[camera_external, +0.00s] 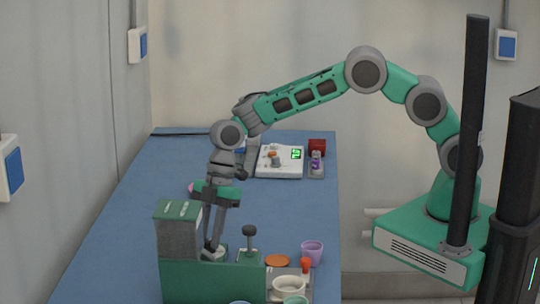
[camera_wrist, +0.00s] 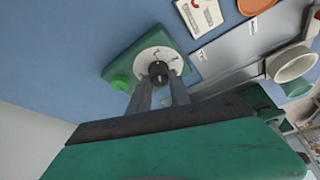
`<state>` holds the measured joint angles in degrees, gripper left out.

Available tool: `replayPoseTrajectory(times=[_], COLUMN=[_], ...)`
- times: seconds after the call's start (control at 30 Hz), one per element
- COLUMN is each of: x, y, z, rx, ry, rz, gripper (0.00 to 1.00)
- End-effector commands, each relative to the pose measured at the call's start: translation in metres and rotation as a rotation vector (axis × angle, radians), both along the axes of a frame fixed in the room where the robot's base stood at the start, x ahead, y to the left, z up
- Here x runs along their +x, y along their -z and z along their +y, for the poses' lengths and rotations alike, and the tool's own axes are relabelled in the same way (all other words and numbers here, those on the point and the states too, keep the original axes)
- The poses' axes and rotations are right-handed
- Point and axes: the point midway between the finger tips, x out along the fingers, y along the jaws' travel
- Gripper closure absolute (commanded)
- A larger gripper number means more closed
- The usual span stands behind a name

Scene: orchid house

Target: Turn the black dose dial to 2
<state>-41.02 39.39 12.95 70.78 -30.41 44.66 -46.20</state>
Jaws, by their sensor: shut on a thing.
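The black dose dial (camera_wrist: 158,70) stands in the middle of a white disc (camera_wrist: 147,59) with dark marks, on a small green base (camera_wrist: 115,70). A bright green knob (camera_wrist: 121,83) is at the base's left corner in the wrist view. My gripper (camera_wrist: 160,78) is shut on the dial, one finger on each side. The marks are too small to read, so I cannot tell the setting.
A black-knobbed handle (camera_external: 249,232) is just right. Further right are an orange disc (camera_external: 277,261), a purple cup (camera_external: 312,252) and a white cup (camera_external: 289,285). The blue table's left side is clear.

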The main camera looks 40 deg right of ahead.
Motion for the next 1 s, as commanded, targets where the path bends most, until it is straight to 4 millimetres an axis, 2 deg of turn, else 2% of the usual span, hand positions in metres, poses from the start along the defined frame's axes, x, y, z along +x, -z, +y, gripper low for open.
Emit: replayPoseTrajectory(times=[0.37,1.0], x=[-0.002,-0.0056], y=[0.0036,0.0019], z=[0.0,0.0008], rx=[0.001,0.001], ry=[0.207,0.787], rz=[-0.001,-0.002], gripper=[1.0,1.0])
